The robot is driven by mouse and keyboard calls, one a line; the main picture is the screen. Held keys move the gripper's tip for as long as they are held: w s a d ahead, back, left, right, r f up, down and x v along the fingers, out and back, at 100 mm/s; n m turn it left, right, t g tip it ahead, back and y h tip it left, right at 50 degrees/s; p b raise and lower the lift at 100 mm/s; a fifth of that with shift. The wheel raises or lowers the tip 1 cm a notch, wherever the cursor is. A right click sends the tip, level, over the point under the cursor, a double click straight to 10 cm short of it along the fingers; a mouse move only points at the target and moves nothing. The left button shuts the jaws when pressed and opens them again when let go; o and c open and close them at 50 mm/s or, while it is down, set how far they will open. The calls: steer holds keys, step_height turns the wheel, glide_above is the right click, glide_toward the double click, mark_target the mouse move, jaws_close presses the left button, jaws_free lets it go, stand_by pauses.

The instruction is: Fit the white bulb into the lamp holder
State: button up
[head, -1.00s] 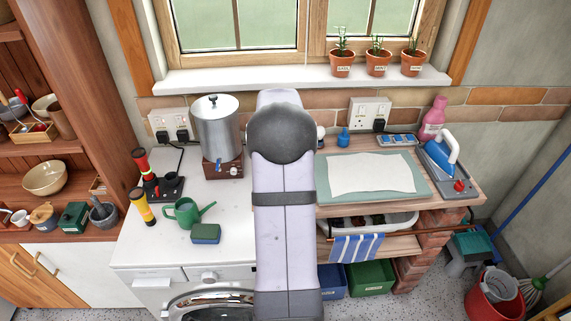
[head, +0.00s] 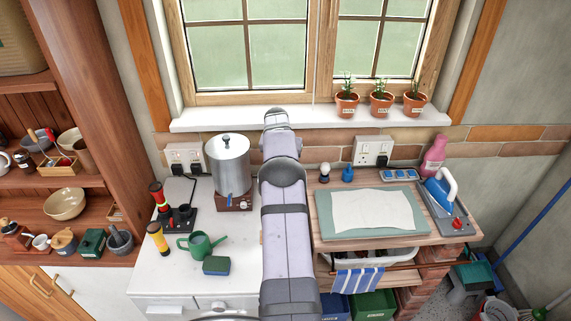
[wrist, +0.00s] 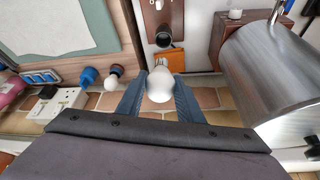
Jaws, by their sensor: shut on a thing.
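My gripper (wrist: 161,77) is shut on the white bulb (wrist: 159,89), whose round glass shows between the two blue-grey fingers in the wrist view. The bulb's base is hidden. A black, round lamp holder (wrist: 163,38) stands on a brown wooden plate (wrist: 157,14), beyond the bulb and apart from it in the picture. How far the bulb is above the worktop is unclear. In the head view my own arm covers the gripper, the held bulb and the lamp holder.
An orange block (wrist: 170,59) lies just beyond the bulb. A metal urn (head: 231,165) stands on one side. On the other are a white-topped item with a dark base (head: 324,172), a blue item (head: 347,174) and a green board (head: 330,222). The tiled wall is close behind.

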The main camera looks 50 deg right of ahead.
steer(key=shift+f, duration=0.2)
steer(key=shift+f+b, duration=2)
steer(key=shift+f, duration=0.7)
steer(key=shift+f+b, duration=1.2)
steer(key=shift+f, duration=0.7)
steer(key=o, duration=1.1)
steer(key=shift+r, duration=0.15)
steer(key=shift+b+v, duration=1.65)
steer(key=shift+v, duration=1.95)
